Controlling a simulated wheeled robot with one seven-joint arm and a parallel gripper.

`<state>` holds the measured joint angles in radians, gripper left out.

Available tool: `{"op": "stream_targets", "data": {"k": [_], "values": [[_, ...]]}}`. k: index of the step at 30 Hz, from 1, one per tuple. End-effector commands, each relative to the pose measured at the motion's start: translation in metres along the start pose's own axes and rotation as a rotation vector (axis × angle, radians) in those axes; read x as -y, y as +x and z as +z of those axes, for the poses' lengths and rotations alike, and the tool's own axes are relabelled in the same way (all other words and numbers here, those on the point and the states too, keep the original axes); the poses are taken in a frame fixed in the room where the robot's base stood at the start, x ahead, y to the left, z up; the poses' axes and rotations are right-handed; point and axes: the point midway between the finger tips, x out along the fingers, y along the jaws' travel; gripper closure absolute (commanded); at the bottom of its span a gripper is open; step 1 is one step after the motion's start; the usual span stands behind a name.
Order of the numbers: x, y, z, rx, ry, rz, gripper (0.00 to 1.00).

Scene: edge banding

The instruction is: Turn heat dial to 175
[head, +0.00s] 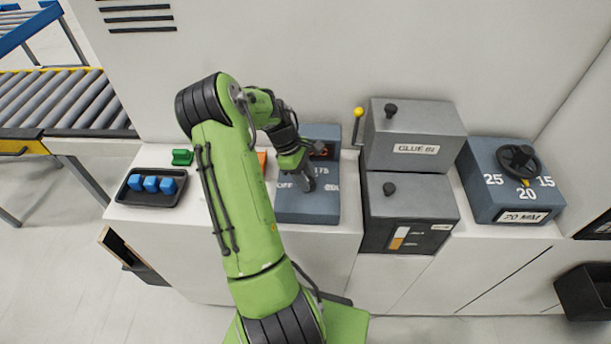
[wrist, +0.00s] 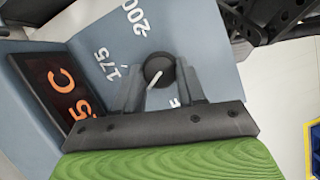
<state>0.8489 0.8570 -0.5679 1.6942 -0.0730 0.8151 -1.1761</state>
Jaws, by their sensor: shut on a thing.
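The heat dial (wrist: 158,68) is a round dark knob with a white pointer line, on a blue-grey panel (wrist: 205,50). My gripper (wrist: 162,80) is shut on the dial, one finger on each side. In the wrist view the pointer slants to the lower left, not straight at the 175 mark (wrist: 108,64). The 200 mark (wrist: 134,16) is above it; another mark below is mostly hidden by the gripper. An orange-lit display (wrist: 62,92) shows a partly hidden reading ending in "5 C". In the head view my gripper (head: 306,182) covers the dial on the panel (head: 300,211).
Right of the panel stand a grey glue box (head: 415,135) with a yellow-knobbed lever (head: 358,113) and a blue box with a thickness dial (head: 518,160). At left are a black tray (head: 127,197) with blue blocks and a roller conveyor (head: 60,100).

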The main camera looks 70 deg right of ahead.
Motion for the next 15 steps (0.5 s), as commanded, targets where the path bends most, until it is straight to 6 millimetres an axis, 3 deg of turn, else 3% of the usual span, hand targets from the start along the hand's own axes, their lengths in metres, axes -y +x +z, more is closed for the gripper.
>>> {"op": "stream_targets", "data": {"k": [15], "values": [[-0.0036,0.0005,0.0,-0.003,0.27,-0.111,0.91]]}}
